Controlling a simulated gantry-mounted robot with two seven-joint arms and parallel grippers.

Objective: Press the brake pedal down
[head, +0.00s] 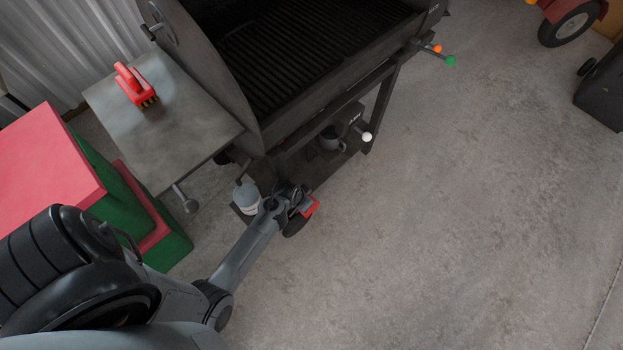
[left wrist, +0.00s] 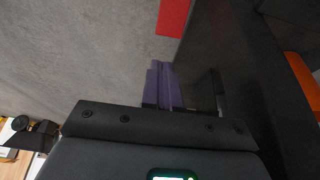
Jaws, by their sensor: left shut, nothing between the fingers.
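The black grill (head: 230,110) stands at the upper middle in the head view. A red piece (head: 312,207), which looks like the brake pedal, sticks out low at the grill's near leg, beside a black wheel (head: 296,226). In the left wrist view a red piece (left wrist: 173,17) shows at the top, beyond the fingers and against a dark panel. My left gripper (left wrist: 162,84) is shut and empty, its purple fingers together beside that panel. In the head view my left arm reaches down to the wheel and red piece.
A side shelf (head: 190,140) holds a red brush (head: 136,85). A grey canister (head: 246,197) stands close to my left arm, and a dark mug (head: 330,138) sits on the lower shelf. Red and green boxes (head: 50,165) stand at the left.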

